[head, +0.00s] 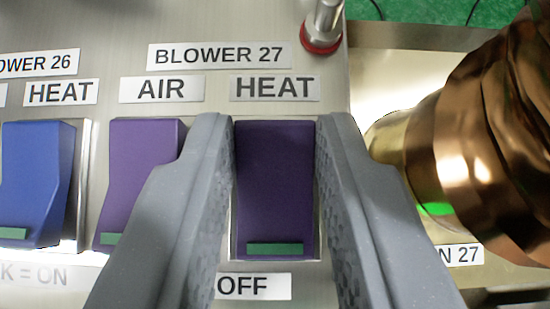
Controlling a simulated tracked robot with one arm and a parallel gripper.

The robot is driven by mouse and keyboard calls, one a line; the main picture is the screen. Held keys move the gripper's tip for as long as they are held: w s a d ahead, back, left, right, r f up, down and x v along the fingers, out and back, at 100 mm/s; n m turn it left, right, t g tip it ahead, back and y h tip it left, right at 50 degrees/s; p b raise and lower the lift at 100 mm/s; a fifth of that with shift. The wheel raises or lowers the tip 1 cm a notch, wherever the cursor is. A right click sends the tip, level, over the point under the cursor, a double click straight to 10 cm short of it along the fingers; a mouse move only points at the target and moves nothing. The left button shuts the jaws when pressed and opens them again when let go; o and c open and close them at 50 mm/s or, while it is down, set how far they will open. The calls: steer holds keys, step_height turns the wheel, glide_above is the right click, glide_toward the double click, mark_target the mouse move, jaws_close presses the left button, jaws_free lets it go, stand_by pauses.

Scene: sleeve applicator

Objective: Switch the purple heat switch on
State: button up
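The purple heat switch (274,190) sits under the labels "BLOWER 27" (220,55) and "HEAT" (274,88) on a metal panel. It has a green strip near its lower edge, with an "OFF" label (254,287) below. My gripper (274,125) is open, with one grey finger on each side of this switch. The fingers hide parts of the panel beside it. I cannot tell whether the fingers touch the switch sides.
A purple "AIR" switch (138,165) stands just left of my left finger. A blue "HEAT" switch (36,180) of blower 26 is further left. A metal toggle with a red base (322,30) stands above. A large copper-coloured cylinder (480,130) is close on the right.

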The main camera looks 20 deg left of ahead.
steer(key=shift+r+p, duration=0.15)
steer(key=shift+p, duration=0.15)
steer(key=shift+w+r+p, duration=0.15)
steer(key=shift+r+p, duration=0.05)
steer(key=shift+p, duration=0.75)
steer(key=shift+g+p, duration=0.5)
steer(key=shift+p, duration=0.5)
steer(key=shift+w+f+p, duration=0.1)
steer(key=shift+p, duration=0.35)
steer(key=shift+w+g+p, duration=0.1)
steer(key=shift+g+p, duration=0.3)
steer(key=shift+p, duration=0.55)
steer(key=g+p, duration=0.1)
steer(key=p, duration=0.1)
steer(key=shift+w+a+h+p, duration=0.1)
steer(key=shift+w+h+p, duration=0.05)
steer(key=shift+h+p, duration=0.2)
steer(key=shift+f, duration=0.15)
